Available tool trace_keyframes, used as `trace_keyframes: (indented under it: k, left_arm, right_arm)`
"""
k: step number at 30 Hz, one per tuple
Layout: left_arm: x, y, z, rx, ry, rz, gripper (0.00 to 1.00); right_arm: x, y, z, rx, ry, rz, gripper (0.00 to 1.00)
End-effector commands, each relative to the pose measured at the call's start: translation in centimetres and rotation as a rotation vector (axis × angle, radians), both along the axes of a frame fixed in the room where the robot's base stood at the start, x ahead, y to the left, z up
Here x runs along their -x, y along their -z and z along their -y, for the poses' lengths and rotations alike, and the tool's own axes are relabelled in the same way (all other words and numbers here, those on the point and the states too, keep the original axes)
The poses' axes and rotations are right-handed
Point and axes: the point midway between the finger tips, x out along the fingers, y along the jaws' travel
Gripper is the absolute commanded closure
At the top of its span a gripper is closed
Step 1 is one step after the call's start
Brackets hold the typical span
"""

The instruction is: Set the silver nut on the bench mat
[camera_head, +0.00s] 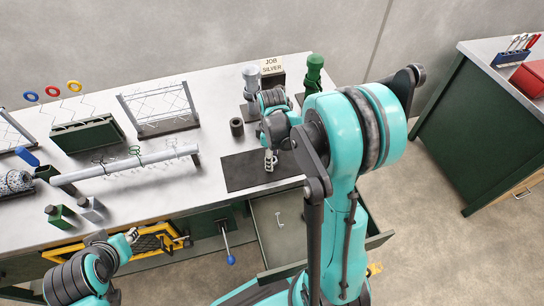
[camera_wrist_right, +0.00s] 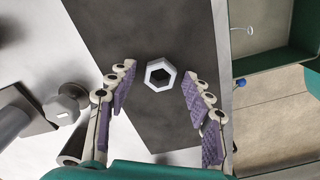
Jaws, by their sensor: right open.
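The silver nut (camera_wrist_right: 160,74) is a pale hexagonal ring with a dark hole. In the right wrist view it appears to lie flat on the dark bench mat (camera_wrist_right: 110,25), ahead of and between my right fingertips. My right gripper (camera_wrist_right: 156,88) is open, and the fingers stand apart on either side of the nut, seemingly not touching it. In the head view my right gripper (camera_head: 270,160) is over the mat (camera_head: 238,178), and the nut cannot be made out there. My left gripper (camera_head: 132,236) is away at the bench's front edge; its jaws are too small to read.
A dark cylinder (camera_head: 236,127), a silver post (camera_head: 250,80) and a green post (camera_head: 313,72) stand around the mat. A sign (camera_head: 272,66) reads JOB SILVER. An open drawer (camera_head: 280,222) juts out below the mat. A rail with hooks (camera_head: 125,166) lies left.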

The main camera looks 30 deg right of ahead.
Motion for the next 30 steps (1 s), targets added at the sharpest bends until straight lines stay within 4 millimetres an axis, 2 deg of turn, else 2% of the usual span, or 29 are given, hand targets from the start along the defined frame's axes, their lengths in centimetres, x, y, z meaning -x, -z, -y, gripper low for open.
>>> trace_keyframes:
  k: [5,12,18,25,30]
  left_arm:
    - [0.0,-0.9,0.0,0.000,0.000,0.000,0.69]
    - [0.0,-2.8,0.0,0.000,0.000,0.000,0.69]
    - [0.0,-3.9,0.0,0.000,0.000,0.000,0.69]
    - [0.0,-4.2,0.0,0.000,0.000,0.000,0.69]
    - [0.0,-4.2,0.0,0.000,0.000,0.000,0.69]
  right_arm:
    - [0.0,-1.8,0.0,0.000,0.000,0.000,0.49]
    - [0.0,-7.2,0.0,0.000,0.000,0.000,0.49]
    - [0.0,-10.8,0.0,0.000,0.000,0.000,0.49]
    - [0.3,-12.7,-0.3,0.003,0.015,0.012,0.49]
    - [1.9,-14.6,-2.3,0.013,0.124,0.098,0.49]
